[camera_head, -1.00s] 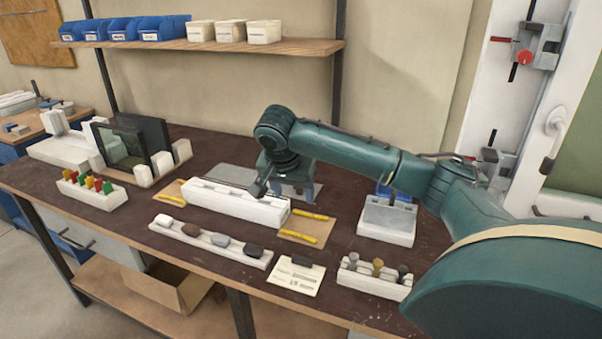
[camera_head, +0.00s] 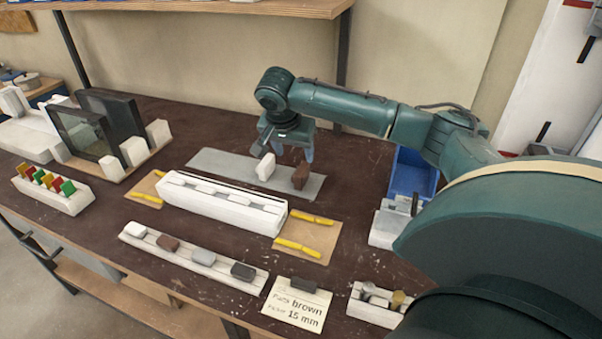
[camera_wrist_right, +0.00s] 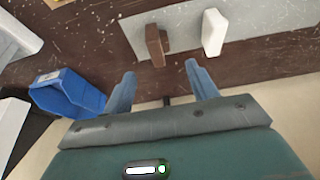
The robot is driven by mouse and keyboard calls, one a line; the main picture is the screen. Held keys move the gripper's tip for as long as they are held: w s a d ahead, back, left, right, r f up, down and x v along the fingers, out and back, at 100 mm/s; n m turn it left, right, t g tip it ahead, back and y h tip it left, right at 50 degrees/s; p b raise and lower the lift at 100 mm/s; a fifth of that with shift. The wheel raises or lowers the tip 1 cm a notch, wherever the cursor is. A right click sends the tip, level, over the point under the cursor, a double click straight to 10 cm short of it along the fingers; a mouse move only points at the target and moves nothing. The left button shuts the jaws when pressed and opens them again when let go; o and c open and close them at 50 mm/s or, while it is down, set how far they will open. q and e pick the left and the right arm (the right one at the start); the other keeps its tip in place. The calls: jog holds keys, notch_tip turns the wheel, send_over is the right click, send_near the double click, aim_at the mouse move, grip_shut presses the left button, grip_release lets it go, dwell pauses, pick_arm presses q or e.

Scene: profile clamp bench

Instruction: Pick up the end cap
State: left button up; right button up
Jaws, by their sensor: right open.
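A brown block (camera_head: 301,176) and a white block (camera_head: 265,167) stand on a grey mat (camera_head: 225,170) behind the long white profile (camera_head: 225,205). The wrist view shows the brown block (camera_wrist_right: 155,46) and white block (camera_wrist_right: 213,32) on the mat's edge. My right gripper (camera_head: 290,150) is open and empty. In the wrist view its fingers (camera_wrist_right: 159,72) are apart, with the brown block ahead of the gap, untouched. A front rack (camera_head: 190,260) holds a white, a brown (camera_head: 168,243), a grey and a dark cap. My left gripper is out of view.
A card (camera_head: 297,303) reads "brown" and "15 mm". Yellow strips (camera_head: 298,249) lie beside the profile. A blue bin (camera_head: 412,172) stands right of the gripper. Dark upright panels (camera_head: 88,130) and a rack of coloured tabs (camera_head: 52,192) are at left.

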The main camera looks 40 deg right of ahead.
aim_at(299, 168)
jog(key=x, duration=0.9)
jog(key=shift+w+d+f, duration=0.1)
jog(key=shift+w+f, duration=0.05)
jog(key=shift+f, duration=0.05)
jog(key=c, duration=1.1)
